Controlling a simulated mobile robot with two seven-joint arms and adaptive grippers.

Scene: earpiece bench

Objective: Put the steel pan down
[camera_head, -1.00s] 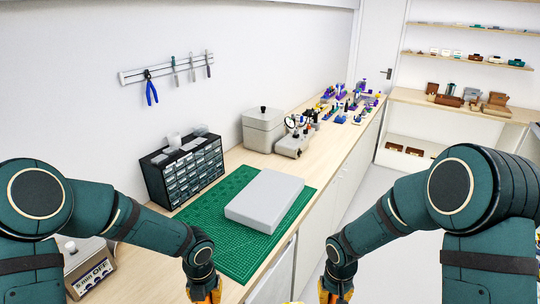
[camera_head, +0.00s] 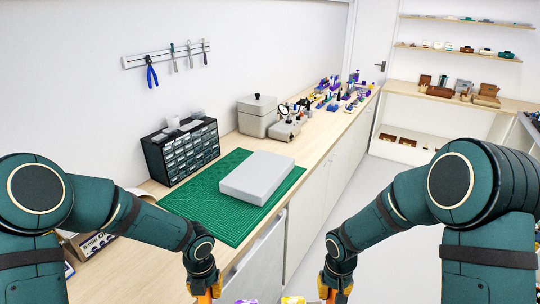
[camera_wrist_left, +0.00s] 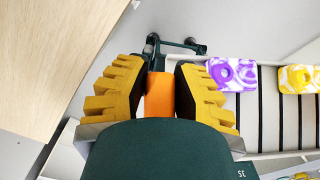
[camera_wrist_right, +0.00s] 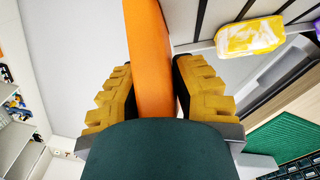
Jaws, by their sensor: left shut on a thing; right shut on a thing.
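My left gripper (camera_head: 207,294) is shut on an orange handle (camera_wrist_left: 159,95), which stands between its yellow fingers in the left wrist view. My right gripper (camera_head: 334,293) is shut on another orange handle (camera_wrist_right: 149,55). The steel pan appears to be the pale ribbed tray between the two handles; part of it shows in the left wrist view (camera_wrist_left: 271,120) and in the right wrist view (camera_wrist_right: 222,14). A purple-and-white piece (camera_wrist_left: 232,74) and a yellow-and-white piece (camera_wrist_left: 298,79) lie on it. Most of the pan is below the head view.
A wooden bench (camera_head: 150,260) runs along the wall. A green mat (camera_head: 215,225) bears a flat grey block (camera_head: 257,176). A drawer cabinet (camera_head: 185,152), a lidded grey box (camera_head: 257,116) and small tools stand behind. A brown carton (camera_head: 95,240) is at left. Open floor (camera_head: 350,220) lies right.

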